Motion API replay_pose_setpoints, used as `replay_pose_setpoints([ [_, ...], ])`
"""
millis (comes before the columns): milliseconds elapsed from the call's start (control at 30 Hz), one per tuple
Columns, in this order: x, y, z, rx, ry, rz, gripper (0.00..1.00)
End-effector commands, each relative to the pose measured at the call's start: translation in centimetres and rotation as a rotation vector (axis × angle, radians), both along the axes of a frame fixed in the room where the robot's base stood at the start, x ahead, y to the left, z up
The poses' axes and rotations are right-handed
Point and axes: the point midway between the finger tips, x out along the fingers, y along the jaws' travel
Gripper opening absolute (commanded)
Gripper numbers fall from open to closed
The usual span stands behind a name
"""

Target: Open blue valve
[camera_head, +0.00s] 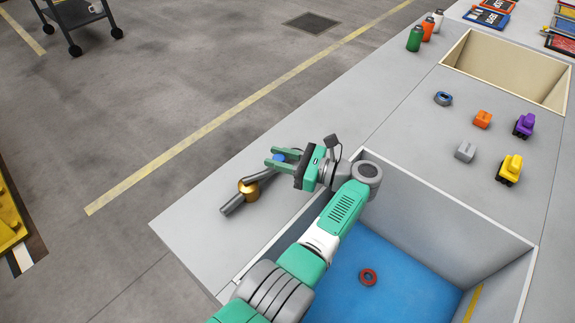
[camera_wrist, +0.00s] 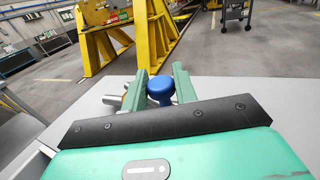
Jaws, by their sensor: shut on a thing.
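The blue valve knob (camera_head: 279,158) sits at the end of a grey pipe fitting with a brass-coloured round body (camera_head: 249,187), on the grey bench top near its left edge. My gripper (camera_head: 275,158) reaches in from the right with its green fingers on either side of the knob. In the wrist view the blue knob (camera_wrist: 161,89) stands between the two fingers (camera_wrist: 157,90), against or very near the right one. The gripper is shut on the knob. The fingers and the gripper body hide the lower part of the valve.
A sunken bin with a blue floor (camera_head: 400,270) holds a red ring (camera_head: 368,277) below my arm. Small blocks, a blue ring (camera_head: 443,98) and bottles stand on the bench to the right. A second, cream bin (camera_head: 490,52) lies at the back. The bench left of the valve is clear.

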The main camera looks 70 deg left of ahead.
Motion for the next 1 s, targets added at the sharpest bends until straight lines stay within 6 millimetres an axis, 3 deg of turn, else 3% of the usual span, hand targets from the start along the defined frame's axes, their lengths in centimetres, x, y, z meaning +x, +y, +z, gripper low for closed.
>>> replay_pose_setpoints([
  [633,-0.63,0.48,0.06,0.0,0.0,0.049,0.0],
  [667,-0.62,0.49,0.06,0.0,0.0,0.049,0.34],
  [733,-0.62,0.49,0.05,0.0,0.0,0.049,0.48],
  [1000,-0.5,0.43,0.02,0.0,0.0,0.047,0.48],
])
